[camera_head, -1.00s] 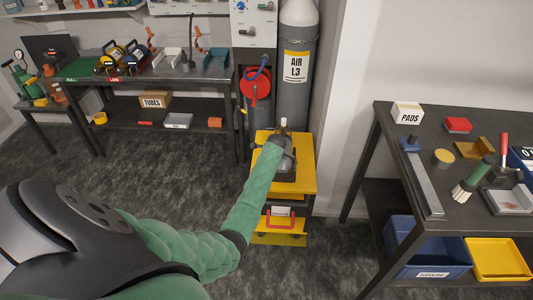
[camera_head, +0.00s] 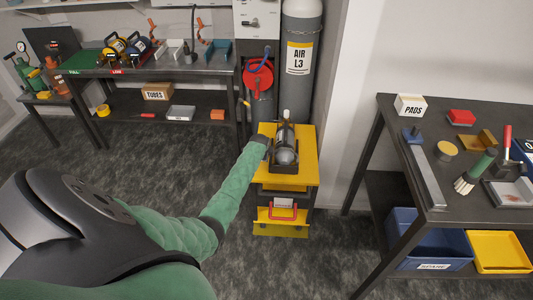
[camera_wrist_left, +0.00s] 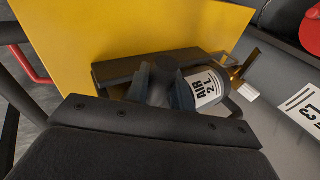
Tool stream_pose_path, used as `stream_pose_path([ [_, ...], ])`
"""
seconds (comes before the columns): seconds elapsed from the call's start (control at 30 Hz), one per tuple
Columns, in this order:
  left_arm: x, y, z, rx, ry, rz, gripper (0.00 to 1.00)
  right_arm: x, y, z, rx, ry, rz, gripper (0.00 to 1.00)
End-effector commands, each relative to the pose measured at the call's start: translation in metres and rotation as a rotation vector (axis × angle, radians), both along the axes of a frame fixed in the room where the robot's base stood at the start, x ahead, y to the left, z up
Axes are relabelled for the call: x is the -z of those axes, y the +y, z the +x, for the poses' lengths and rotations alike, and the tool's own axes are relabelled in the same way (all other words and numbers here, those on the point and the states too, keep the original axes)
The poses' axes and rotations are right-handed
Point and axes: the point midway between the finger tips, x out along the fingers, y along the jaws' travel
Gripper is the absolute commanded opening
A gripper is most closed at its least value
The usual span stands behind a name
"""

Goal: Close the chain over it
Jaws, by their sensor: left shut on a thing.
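A small grey cylinder (camera_head: 286,138) lies in a dark cradle (camera_head: 287,167) on top of a yellow stand (camera_head: 306,177). Its white label reads AIR 2L in the left wrist view (camera_wrist_left: 206,88). My left gripper (camera_head: 262,143) is at the left side of this cylinder. In the wrist view it is shut on a dark, round-ended piece (camera_wrist_left: 163,72) beside the cylinder. I cannot tell if this is part of a chain. My right gripper is out of view.
A red hose reel (camera_head: 258,78) hangs left of the tall cylinder. The right bench (camera_head: 465,208) holds a PADS box (camera_head: 410,105) and several tools. The left bench (camera_head: 185,71) carries trays. Dark floor (camera_head: 130,170) is open left of the stand.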

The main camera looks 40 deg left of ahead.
Motion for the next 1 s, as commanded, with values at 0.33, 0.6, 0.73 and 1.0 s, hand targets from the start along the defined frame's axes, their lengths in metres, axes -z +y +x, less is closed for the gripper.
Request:
stream_pose_path([
  [0.33, 0.001, 0.0, -0.001, 0.0, 0.003, 0.001, 0.45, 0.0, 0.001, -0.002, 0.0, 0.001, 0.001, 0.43],
  [0.6, 0.0, 0.0, 0.0, 0.0, 0.001, 0.001, 0.45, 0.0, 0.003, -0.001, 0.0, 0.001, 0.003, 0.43],
  [0.73, -0.003, 0.0, -0.003, 0.001, 0.001, 0.003, 0.45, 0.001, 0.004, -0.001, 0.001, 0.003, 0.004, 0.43],
  [1.0, -0.027, -0.005, -0.019, 0.002, 0.0, 0.004, 0.45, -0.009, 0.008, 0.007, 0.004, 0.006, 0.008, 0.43],
])
